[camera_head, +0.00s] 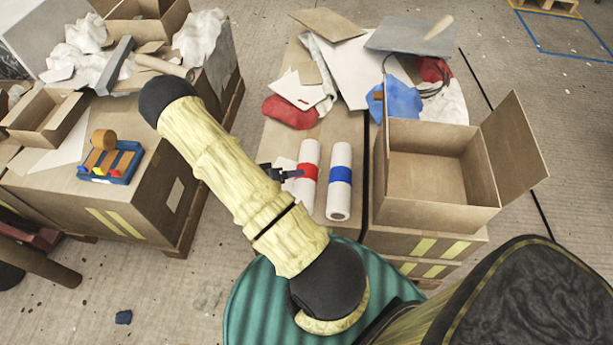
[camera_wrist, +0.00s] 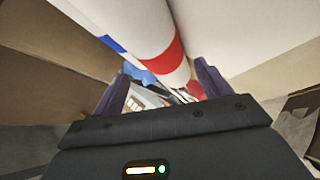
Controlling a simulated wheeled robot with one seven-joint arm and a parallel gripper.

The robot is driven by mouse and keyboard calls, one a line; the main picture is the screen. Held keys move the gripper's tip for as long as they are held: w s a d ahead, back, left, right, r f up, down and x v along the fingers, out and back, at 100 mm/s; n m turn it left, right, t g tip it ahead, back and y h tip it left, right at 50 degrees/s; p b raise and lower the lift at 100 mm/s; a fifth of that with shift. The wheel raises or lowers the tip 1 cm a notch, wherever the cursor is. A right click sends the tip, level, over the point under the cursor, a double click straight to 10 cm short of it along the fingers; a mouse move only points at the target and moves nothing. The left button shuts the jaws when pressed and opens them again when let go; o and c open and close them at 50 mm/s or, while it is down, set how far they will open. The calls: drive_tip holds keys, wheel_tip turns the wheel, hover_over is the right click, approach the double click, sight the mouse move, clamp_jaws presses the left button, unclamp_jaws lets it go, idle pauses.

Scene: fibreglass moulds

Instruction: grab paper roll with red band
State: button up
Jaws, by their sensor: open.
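The white paper roll with a red band (camera_head: 308,172) lies on a cardboard box, just left of a similar white roll with a blue band (camera_head: 340,178). My gripper (camera_head: 285,173) is at the left side of the red-banded roll, partly hidden by my arm in the head view. In the wrist view the dark fingers (camera_wrist: 162,84) are spread apart. The red-banded roll (camera_wrist: 142,30) shows ahead of and between them. I cannot tell whether a finger touches it. Part of the blue band (camera_wrist: 112,44) shows behind it, to the left.
An open empty carton (camera_head: 430,175) stands right of the rolls. Behind them lie a red cloth (camera_head: 290,112), paper sheets and a blue cloth (camera_head: 400,98).

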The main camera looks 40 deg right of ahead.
drive_tip(key=shift+d+f, duration=0.1)
drive_tip(key=x, duration=0.5)
drive_tip(key=shift+s+b, duration=0.1)
drive_tip(key=shift+b, duration=0.3)
drive_tip(key=c, duration=1.1)
drive_tip(key=shift+o, duration=0.2)
wheel_tip(320, 180, up, 10)
drive_tip(key=shift+r+p, duration=0.1)
drive_tip(key=shift+p, duration=0.9)
